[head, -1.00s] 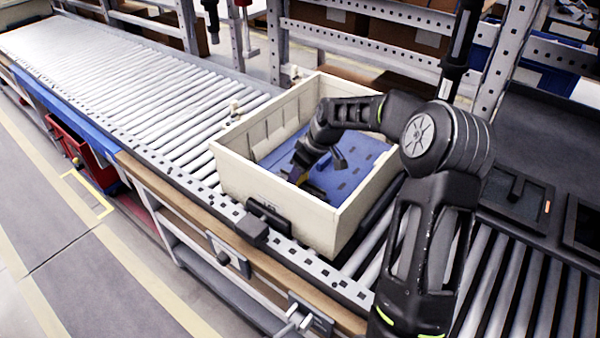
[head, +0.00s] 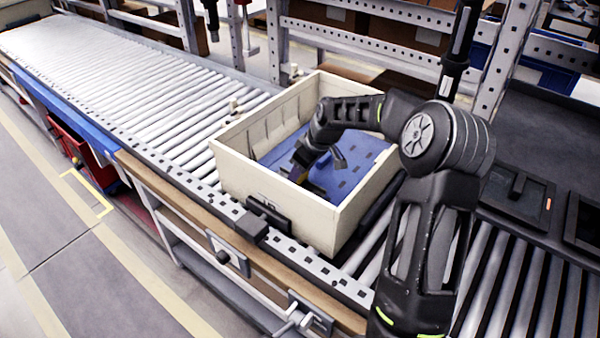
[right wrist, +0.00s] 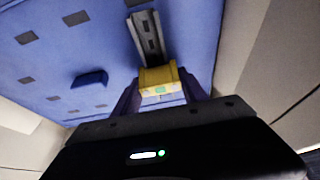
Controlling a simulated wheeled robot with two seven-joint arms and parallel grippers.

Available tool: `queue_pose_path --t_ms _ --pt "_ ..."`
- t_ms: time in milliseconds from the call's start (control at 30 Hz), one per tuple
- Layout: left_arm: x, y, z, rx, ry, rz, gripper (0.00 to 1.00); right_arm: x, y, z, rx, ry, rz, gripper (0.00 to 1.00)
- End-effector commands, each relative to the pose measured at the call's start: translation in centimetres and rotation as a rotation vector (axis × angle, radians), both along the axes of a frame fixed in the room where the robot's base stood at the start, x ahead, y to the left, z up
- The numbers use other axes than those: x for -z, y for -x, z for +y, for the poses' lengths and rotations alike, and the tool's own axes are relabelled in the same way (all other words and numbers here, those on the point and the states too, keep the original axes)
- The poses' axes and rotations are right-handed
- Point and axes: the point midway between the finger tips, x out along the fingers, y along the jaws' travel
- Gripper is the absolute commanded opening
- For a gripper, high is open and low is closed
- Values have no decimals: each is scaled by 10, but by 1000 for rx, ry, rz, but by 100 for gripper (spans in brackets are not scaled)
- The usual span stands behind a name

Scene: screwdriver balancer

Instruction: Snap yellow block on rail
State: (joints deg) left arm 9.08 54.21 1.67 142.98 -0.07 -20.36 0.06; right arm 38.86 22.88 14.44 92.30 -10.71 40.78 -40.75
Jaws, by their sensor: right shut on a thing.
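The yellow block (right wrist: 158,80) is between the fingers of my right gripper (right wrist: 162,98) in the right wrist view, and the gripper is shut on it. The metal rail (right wrist: 147,34) runs along the blue panel (right wrist: 60,58) and ends at the block's far edge in that view. I cannot tell whether the block is seated on the rail or only against it. In the head view my right gripper (head: 296,170) reaches down inside the crate above the blue panel (head: 352,176), and the block is mostly hidden there. My left gripper is not in view.
The beige crate (head: 285,208) has high walls around the gripper and stands on the roller conveyor (head: 130,90). A small blue raised piece (right wrist: 90,79) sits on the panel beside the rail. A black clamp-like part (head: 268,214) is at the crate's front wall.

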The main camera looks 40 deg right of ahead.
Motion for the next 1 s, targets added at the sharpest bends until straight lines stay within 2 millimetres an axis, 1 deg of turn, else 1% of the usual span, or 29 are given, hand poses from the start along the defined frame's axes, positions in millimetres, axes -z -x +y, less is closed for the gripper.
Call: queue_pose_path --t_ms 267,300,500,600,867,1000 --pt "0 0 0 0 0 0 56 2 0 1 -1 -2 3 2" --pt "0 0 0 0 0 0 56 2 1 1 -1 -2 3 52" --pt "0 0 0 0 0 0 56 1 0 1 -1 -1 1 69" --pt "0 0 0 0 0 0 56 1 0 0 0 -1 1 75" --pt "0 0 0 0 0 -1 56 -1 0 0 0 0 0 75" --pt "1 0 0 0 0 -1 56 -9 3 -1 1 1 0 75"
